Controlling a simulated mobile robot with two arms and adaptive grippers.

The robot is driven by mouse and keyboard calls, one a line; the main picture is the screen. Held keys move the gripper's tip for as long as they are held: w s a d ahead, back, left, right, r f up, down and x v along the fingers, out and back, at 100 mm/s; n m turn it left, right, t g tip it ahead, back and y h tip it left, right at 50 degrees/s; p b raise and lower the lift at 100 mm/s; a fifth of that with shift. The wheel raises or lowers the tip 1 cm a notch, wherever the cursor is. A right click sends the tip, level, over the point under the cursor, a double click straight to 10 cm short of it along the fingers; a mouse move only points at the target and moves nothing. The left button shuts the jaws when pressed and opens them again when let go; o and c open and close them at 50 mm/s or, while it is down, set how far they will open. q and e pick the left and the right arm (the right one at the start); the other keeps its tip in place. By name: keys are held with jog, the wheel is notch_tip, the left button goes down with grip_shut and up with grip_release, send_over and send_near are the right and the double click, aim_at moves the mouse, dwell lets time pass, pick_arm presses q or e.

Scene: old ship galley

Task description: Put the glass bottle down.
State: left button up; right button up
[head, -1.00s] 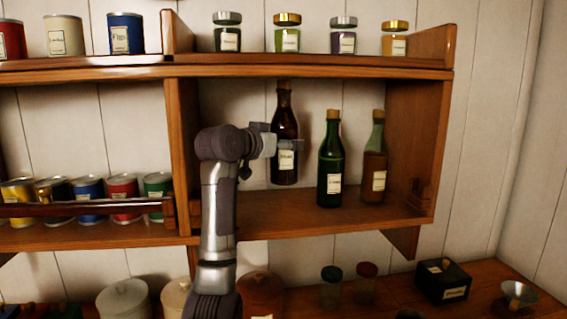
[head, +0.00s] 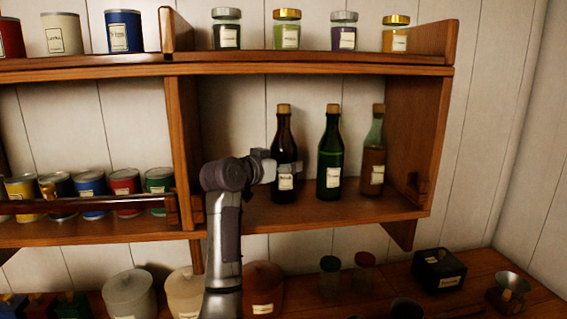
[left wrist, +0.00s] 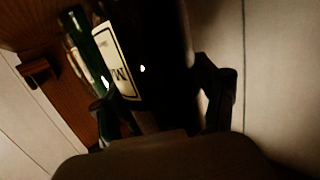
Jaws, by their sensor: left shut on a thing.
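A dark brown glass bottle (head: 284,138) with a cork and a pale label stands upright at the left of the shelf compartment. Its base is at the shelf board, but I cannot tell if it bears fully on it. My left gripper (head: 281,167) is shut around the middle of this bottle, just above its label. In the left wrist view the dark bottle (left wrist: 158,55) is between the two fingers of the gripper (left wrist: 162,105); its base is hidden. My right gripper is not in view.
A green bottle (head: 330,150) stands close on the right, and a corked brown-green bottle (head: 373,158) beyond it. The wooden shelf (head: 330,212) has free room left of the held bottle. Lidded jars (head: 287,37) line the shelf above. Paint-like cans (head: 124,187) stand left of the divider.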

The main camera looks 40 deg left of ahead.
pick_arm(q)
jog(key=o, duration=1.5)
jog(key=shift+f, duration=0.1)
jog(key=shift+c, duration=0.2)
jog(key=o, duration=0.4)
jog(key=shift+s, duration=0.1)
jog(key=shift+c, duration=0.2)
jog(key=shift+r, duration=0.3)
jog(key=s+d+r+b, duration=0.1)
jog(key=s+b, duration=0.3)
jog(key=s, duration=0.8)
jog(key=shift+d+r, duration=0.2)
jog(key=shift+r, duration=0.1)
